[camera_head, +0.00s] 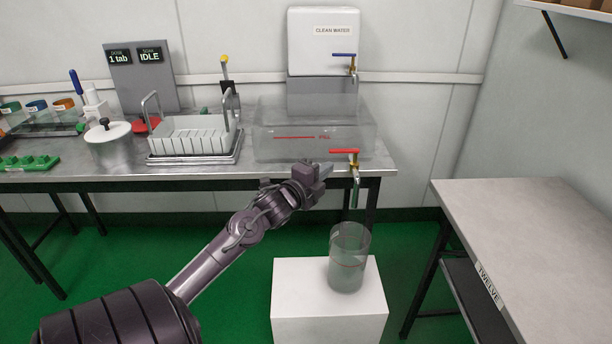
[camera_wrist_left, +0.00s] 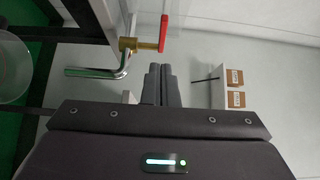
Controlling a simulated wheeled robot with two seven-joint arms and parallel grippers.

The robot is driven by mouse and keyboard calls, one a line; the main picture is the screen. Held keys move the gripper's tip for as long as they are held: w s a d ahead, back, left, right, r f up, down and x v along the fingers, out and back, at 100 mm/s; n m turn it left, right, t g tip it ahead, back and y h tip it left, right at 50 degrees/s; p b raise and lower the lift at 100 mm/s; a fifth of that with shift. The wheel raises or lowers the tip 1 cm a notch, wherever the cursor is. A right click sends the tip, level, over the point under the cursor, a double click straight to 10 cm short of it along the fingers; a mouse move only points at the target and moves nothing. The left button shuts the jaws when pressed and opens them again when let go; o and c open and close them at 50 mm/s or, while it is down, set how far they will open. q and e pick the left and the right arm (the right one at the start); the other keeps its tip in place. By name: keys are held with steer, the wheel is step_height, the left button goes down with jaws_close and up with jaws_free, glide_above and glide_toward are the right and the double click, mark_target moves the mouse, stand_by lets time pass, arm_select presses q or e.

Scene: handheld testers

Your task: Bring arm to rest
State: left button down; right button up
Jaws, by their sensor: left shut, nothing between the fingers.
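My left arm reaches in from the lower left of the head view. Its gripper (camera_head: 322,170) is shut and empty, just left of the red-handled tap (camera_head: 353,172) at the table's front edge. In the left wrist view the closed fingers (camera_wrist_left: 161,84) point away with nothing between them. The same tap shows up left of them there (camera_wrist_left: 140,46), apart from the fingers. My right gripper is not in either view.
A clear tank (camera_head: 314,130) marked FILL stands above the tap. A clear cylinder (camera_head: 348,258) stands on a white block (camera_head: 328,308) below it. A white rack (camera_head: 192,137) and lidded pot (camera_head: 108,145) stand left. A grey table (camera_head: 540,240) is at right.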

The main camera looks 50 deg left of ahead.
arm_select(q)
steer(key=s, duration=0.7)
steer(key=shift+d+r, duration=0.2)
steer(key=shift+d, duration=0.15)
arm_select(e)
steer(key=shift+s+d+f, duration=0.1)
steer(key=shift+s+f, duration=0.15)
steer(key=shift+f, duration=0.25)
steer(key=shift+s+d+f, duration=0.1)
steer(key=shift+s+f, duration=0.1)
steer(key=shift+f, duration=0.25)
